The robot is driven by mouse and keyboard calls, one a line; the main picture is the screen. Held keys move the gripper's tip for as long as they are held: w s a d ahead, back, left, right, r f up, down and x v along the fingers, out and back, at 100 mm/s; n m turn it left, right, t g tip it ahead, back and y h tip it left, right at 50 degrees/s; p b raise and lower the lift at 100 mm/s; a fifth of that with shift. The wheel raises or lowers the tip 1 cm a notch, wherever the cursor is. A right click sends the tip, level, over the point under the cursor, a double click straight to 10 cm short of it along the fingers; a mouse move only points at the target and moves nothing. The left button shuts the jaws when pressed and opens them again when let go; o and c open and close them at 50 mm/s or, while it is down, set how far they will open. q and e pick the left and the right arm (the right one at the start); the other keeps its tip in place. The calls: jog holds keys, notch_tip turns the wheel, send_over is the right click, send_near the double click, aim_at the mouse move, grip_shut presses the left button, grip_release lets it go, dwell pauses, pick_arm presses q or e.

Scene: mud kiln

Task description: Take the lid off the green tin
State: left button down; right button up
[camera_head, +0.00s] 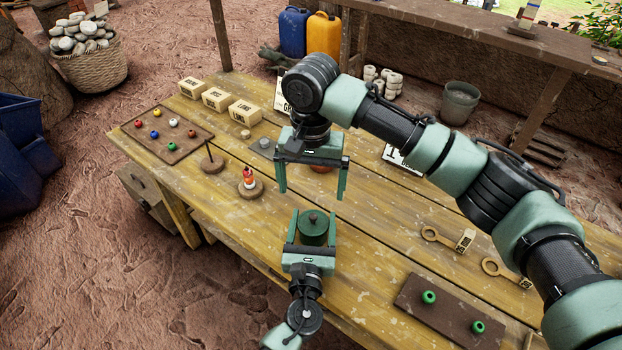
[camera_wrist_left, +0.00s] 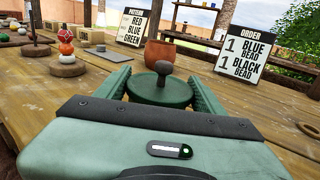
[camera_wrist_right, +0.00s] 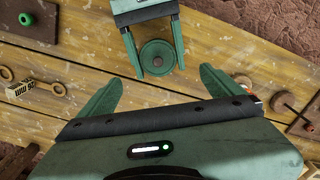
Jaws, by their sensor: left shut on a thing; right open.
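The green tin (camera_head: 317,238) stands upright on the wooden table near its front edge. Its round lid (camera_wrist_left: 160,86) with a dark knob (camera_wrist_left: 163,68) on top sits on it. My left gripper (camera_head: 313,220) is shut on the tin, one finger on each side. My right gripper (camera_head: 311,194) is open and empty, held above and behind the tin, pointing down. In the right wrist view the lid (camera_wrist_right: 157,55) shows from above, between the left fingers and ahead of my open right fingers (camera_wrist_right: 157,84).
A bead board (camera_head: 167,133) and a peg stand with beads (camera_head: 249,186) are to the left. A dark board with green rings (camera_head: 452,308) and tagged wooden loops (camera_head: 440,238) are to the right. A terracotta pot (camera_wrist_left: 160,54) and sign cards (camera_wrist_left: 245,55) stand behind the tin.

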aim_at(311, 216)
notch_tip(311, 216, down, 11)
jog(key=m, duration=1.3)
jog(key=shift+r, duration=0.15)
jog(key=c, duration=1.6)
pick_arm(q)
jog(key=shift+a+f, duration=0.1)
jog(key=shift+f, duration=0.2)
pick_arm(e)
jog(key=shift+s+a+r, duration=0.1)
jog(key=shift+a+r, duration=0.05)
jog(key=shift+r, duration=1.05)
grip_shut()
pick_arm(q)
jog(key=shift+s, duration=0.1)
jog(key=shift+r, duration=0.15)
